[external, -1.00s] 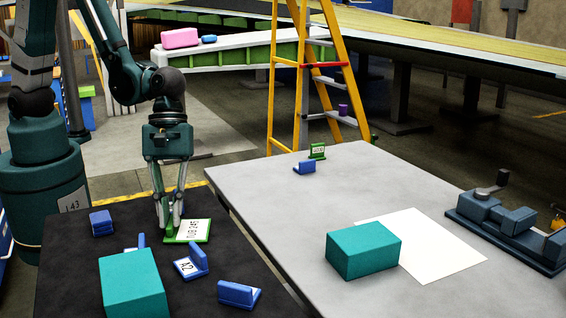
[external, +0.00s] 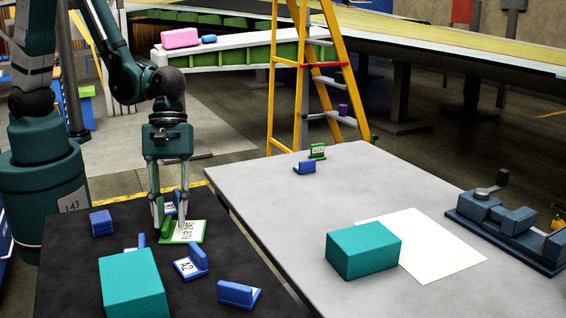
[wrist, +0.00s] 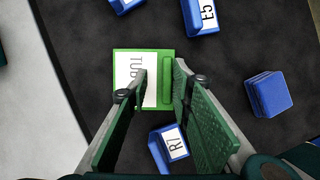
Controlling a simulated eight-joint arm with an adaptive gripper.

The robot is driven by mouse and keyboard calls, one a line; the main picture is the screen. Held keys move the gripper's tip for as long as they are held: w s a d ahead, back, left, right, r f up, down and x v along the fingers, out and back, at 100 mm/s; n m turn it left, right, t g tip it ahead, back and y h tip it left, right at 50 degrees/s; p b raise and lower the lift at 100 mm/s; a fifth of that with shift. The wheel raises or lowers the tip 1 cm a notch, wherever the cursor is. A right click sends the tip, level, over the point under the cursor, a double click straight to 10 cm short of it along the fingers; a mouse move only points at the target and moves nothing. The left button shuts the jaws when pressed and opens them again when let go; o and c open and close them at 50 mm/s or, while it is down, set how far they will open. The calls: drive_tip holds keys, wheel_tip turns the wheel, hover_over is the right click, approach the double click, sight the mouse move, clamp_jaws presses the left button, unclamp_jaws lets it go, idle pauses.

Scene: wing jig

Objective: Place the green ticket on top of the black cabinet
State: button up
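A green ticket (external: 181,232) with a white label lies on the black cabinet top (external: 75,270). In the wrist view the ticket (wrist: 128,86) has a raised green ridge along its right side. My gripper (external: 171,220) is low over the ticket. In the wrist view its fingers (wrist: 160,84) are apart, one on each side of the ridge, with gaps showing. A second, smaller-looking green ticket (external: 317,151) stands at the far edge of the grey table.
Blue tickets lie around on the black top, including one labelled R7 (wrist: 170,146) close to my fingers and a blue stack (wrist: 268,94). A teal box (external: 133,285) stands at the front. The grey table (external: 270,190) holds another teal box (external: 362,250).

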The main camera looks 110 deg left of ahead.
drive_tip(key=p+v, duration=0.1)
drive_tip(key=v, duration=1.1)
drive_tip(key=shift+p, duration=0.3)
drive_tip(key=shift+s, duration=0.1)
idle(0.5)
drive_tip(key=s+a+r+m+t+y, duration=0.2)
drive_tip(key=s+a+r+m, duration=0.2)
drive_tip(key=s+r+m, duration=0.4)
drive_tip(key=s+a+r+m+t+y, duration=0.2)
drive_tip(key=s+r+m, duration=0.6)
drive_tip(key=m, duration=0.6)
drive_tip(key=a+t, duration=0.1)
drive_tip(key=a, duration=0.1)
drive_tip(key=shift+a+m+t, duration=0.3)
drive_tip(key=shift+a, duration=0.05)
